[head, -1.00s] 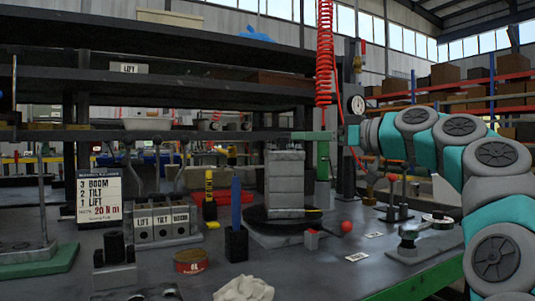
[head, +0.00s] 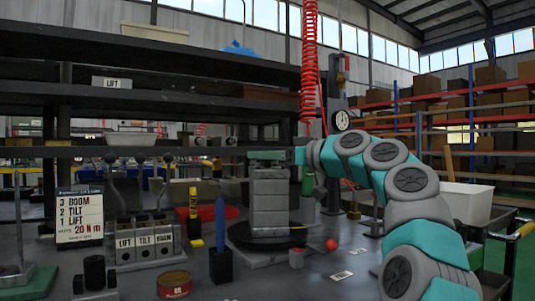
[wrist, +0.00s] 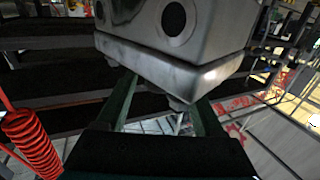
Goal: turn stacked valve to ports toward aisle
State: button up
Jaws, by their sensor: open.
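The stacked valve (head: 270,200) is a pile of grey metal blocks standing upright on a dark round turntable (head: 240,235) on the bench. In the wrist view the top of the stack (wrist: 178,50) is close, with two dark round ports on the face toward the camera. My gripper (head: 268,156) is at the top of the stack, reaching in from the right. In the wrist view its two green fingers (wrist: 165,105) are spread apart and lie beside or under the block's edge. Whether they touch it I cannot tell.
A sign (head: 79,215) lists boom, tilt and lift. Labelled lever blocks (head: 144,240) stand left of the stack. A red coiled hose (head: 309,65) hangs behind.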

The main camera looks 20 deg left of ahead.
grip_shut()
dwell(0.5)
dwell(0.9)
